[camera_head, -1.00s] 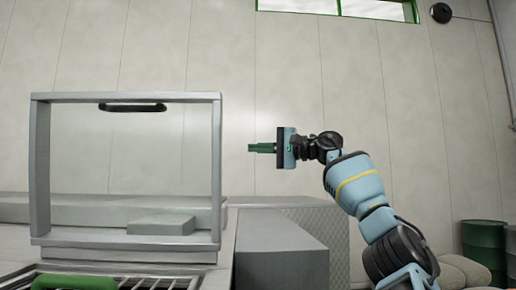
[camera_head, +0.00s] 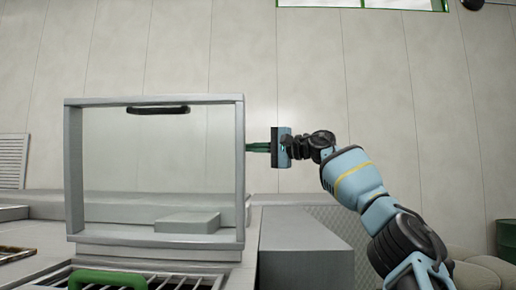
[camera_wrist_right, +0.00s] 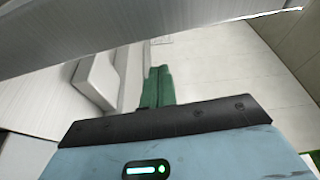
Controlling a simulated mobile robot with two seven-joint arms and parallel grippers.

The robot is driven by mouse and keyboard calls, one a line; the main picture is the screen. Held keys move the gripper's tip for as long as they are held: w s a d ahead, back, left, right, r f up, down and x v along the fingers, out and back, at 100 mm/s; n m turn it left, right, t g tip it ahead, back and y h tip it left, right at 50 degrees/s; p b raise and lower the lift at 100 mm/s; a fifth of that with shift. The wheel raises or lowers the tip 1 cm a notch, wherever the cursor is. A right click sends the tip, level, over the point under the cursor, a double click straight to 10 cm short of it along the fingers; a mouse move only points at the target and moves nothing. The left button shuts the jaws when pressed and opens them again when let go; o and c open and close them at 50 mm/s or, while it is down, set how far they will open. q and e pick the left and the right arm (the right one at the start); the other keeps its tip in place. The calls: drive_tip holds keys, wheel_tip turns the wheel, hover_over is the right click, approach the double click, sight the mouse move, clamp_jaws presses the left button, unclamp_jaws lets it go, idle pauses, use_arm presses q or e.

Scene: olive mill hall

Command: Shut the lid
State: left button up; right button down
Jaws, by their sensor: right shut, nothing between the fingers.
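The lid is a clear panel in a grey metal frame (camera_head: 240,170) that stands upright in the left half of the head view. A black handle (camera_head: 158,110) sits near its top edge. My right gripper (camera_head: 249,147) has green fingers, shut and empty, pointing left at the lid's right post at upper-middle height. Their tips appear right beside the post; I cannot tell whether they touch it. In the right wrist view the shut fingers (camera_wrist_right: 158,76) lie just below a broad grey bar (camera_wrist_right: 110,45). My left gripper is not in view.
Below the lid is a dark grating (camera_head: 185,283) with a green handle-like bar (camera_head: 107,280) at its front. A grey block (camera_head: 303,250) stands to the right of the lid. Sacks (camera_head: 485,265) and a green drum (camera_head: 506,238) are at the far right. The wall behind is plain.

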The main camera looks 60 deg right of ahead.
drive_tip(key=a, duration=0.1)
drive_tip(key=s, duration=0.1)
drive_tip(key=a, duration=0.1)
drive_tip(key=shift+s+a+f+p, duration=0.2)
drive_tip(key=shift+s+a+p, duration=0.05)
drive_tip(key=shift+a+p, duration=0.05)
idle(0.4)
